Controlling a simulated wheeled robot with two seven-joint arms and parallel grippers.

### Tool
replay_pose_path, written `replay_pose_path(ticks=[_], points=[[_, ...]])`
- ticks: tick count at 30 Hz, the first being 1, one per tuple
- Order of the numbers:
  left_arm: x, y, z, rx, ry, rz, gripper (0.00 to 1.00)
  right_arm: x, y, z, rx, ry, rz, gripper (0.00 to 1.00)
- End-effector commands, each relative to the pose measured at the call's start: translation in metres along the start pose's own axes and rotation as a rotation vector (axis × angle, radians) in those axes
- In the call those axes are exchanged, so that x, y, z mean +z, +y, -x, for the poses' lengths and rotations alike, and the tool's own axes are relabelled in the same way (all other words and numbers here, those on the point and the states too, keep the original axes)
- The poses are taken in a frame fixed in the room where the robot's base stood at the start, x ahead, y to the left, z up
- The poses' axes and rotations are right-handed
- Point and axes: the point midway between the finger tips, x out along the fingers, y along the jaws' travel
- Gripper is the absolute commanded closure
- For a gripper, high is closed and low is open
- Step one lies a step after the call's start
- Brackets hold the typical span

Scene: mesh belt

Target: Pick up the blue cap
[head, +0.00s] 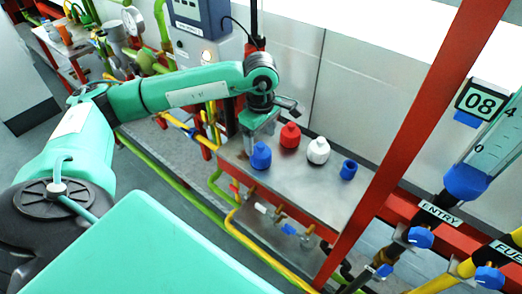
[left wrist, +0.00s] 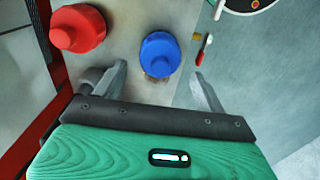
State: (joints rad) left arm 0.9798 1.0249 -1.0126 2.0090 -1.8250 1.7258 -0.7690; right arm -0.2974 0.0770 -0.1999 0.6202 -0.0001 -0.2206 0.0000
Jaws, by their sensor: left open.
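A blue cap (head: 261,156), rounded with a narrower top, stands upright on the metal table near its left edge. It also shows in the left wrist view (left wrist: 160,54), between and slightly beyond the two fingers. My left gripper (head: 259,137) is open and empty, close above the blue cap. Its fingers (left wrist: 158,72) are spread wider than the cap; whether either touches it I cannot tell. A second, smaller blue piece (head: 348,169), shaped like a short cylinder, stands at the right of the row. My right gripper is not in view.
A red cap (head: 290,135) stands close behind and right of the blue cap, and a white one (head: 318,151) is farther right. The metal table (head: 305,190) is bare in front. A red slanting post (head: 400,150) rises at right. Pipes with blue-handled valves (head: 420,237) run at lower right.

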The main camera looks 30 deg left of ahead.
Motion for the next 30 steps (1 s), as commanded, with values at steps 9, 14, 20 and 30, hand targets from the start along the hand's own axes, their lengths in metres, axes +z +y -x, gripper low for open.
replay_pose_path(ticks=[9,14,20,30], points=[[0.004,-0.001,-0.037,-0.006,0.000,0.000,0.27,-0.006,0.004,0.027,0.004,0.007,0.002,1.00],[0.004,0.000,-0.048,-0.003,0.000,-0.001,0.27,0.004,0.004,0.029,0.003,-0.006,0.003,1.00],[0.004,0.000,-0.049,-0.002,0.000,-0.001,0.31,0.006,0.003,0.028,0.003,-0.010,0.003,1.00],[0.004,0.000,-0.048,-0.002,-0.001,0.000,0.69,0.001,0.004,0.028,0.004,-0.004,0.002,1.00]])
